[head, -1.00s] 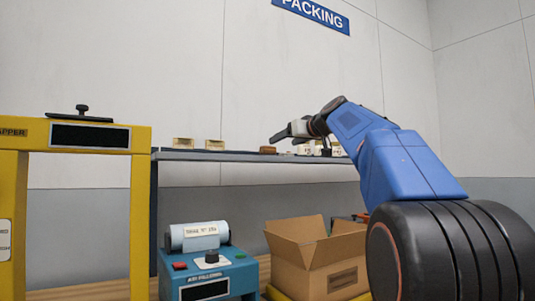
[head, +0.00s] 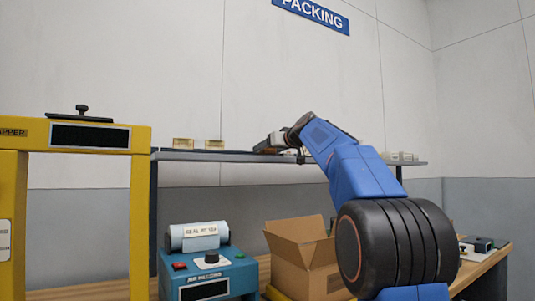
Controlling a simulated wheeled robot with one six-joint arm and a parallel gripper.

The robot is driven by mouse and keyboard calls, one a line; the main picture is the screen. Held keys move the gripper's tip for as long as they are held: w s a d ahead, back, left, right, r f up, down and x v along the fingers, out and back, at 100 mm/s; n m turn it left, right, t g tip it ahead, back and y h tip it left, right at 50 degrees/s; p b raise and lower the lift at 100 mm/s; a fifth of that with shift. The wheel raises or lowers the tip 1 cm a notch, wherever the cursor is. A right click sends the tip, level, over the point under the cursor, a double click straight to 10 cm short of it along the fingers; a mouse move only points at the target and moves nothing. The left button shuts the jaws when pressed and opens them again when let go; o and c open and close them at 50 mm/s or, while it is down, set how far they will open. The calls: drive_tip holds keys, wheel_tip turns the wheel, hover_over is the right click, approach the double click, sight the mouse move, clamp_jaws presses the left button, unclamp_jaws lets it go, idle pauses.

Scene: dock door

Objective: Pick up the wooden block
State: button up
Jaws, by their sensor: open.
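My gripper (head: 266,147) is over the grey shelf (head: 225,157), low and close to its top, pointing left. Its jaws are open. A small brown block, likely the wooden block, showed on the shelf here a second ago. Now I cannot make it out, and the gripper covers that spot. Whether the block lies between the fingers cannot be told from this view.
Two small tan boxes, one (head: 183,142) and another (head: 214,145), stand on the shelf left of my gripper. Small pale boxes (head: 402,156) stand at its right end. Below are an open cardboard box (head: 290,245) and a blue machine (head: 210,275). A yellow frame (head: 140,210) stands left.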

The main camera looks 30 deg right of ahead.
drive_tip(key=shift+w+f, duration=0.1)
drive_tip(key=shift+w, duration=0.55)
drive_tip(key=c, duration=1.2)
drive_tip(key=shift+o, duration=0.3)
drive_tip(key=shift+r, duration=5)
